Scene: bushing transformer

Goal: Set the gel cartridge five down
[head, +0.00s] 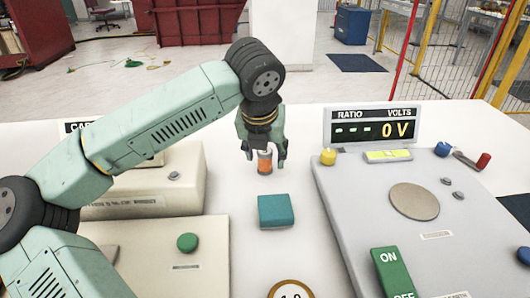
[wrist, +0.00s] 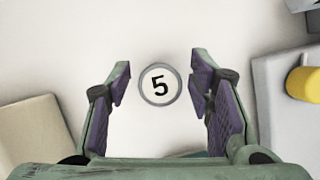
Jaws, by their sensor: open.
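The gel cartridge five is a small upright cylinder with an orange band (head: 265,161), standing on the white table in the head view. In the wrist view its round, grey-rimmed top with a black 5 (wrist: 160,84) faces the camera. My gripper (head: 265,154) is above and around it, pointing down. In the wrist view my gripper (wrist: 160,80) is open, with one purple-padded finger on each side and a visible gap between each finger and the cartridge. The cartridge's upper part is partly hidden by my gripper in the head view.
A teal block (head: 276,211) lies on the table in front of the cartridge. A grey panel (head: 345,215) with a 0 V display (head: 372,128) and a yellow knob (head: 328,156) is to the right. Beige units (head: 150,248) stand to the left.

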